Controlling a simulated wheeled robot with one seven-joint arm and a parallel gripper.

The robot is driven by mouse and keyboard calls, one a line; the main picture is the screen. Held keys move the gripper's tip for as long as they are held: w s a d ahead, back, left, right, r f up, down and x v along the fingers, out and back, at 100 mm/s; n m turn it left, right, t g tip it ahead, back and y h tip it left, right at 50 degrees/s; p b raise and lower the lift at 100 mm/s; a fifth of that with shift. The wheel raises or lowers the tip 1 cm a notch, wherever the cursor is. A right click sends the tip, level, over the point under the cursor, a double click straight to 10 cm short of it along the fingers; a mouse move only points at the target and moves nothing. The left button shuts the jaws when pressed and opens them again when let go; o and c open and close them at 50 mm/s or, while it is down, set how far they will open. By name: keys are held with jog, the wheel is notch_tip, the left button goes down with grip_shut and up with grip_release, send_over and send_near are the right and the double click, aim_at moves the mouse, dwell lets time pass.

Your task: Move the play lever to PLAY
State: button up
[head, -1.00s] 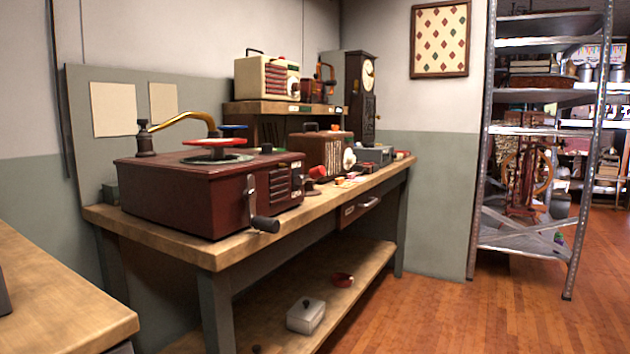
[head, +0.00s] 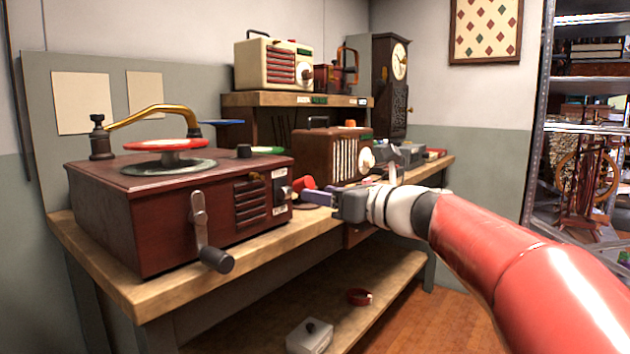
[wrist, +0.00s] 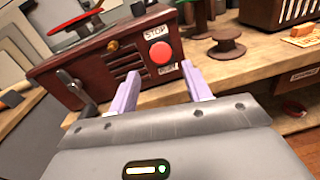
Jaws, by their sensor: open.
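A dark red-brown record player (head: 150,220) stands on the workbench at left. In the wrist view, a round red knob (wrist: 160,53) shows on its front right end, between a STOP label (wrist: 156,33) above and a smaller label (wrist: 168,68), probably PLAY, below. The knob looks like the play lever's end and sits nearer the middle of the two labels; its stem is hidden. My gripper (head: 316,195) is open at the right of the player. In the wrist view, its purple fingers (wrist: 158,83) are spread and empty, pointing at the front face below the knob, apparently not touching it.
A hand crank (head: 205,235) sticks out of the player's front, left of my gripper. A brown radio (head: 328,155) and small items stand behind my gripper on the bench (head: 90,250). The lower shelf holds a white box (head: 310,336). Free floor shows at right.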

aim_at(297, 184)
jog(key=shift+m, duration=0.3)
jog(key=x, duration=0.5)
jog(key=p+x, duration=0.1)
jog(key=x, duration=0.2)
jog(key=shift+w+d+r, duration=0.1)
jog(key=shift+w+r, duration=0.05)
jog(key=shift+r, duration=0.2)
grip_shut()
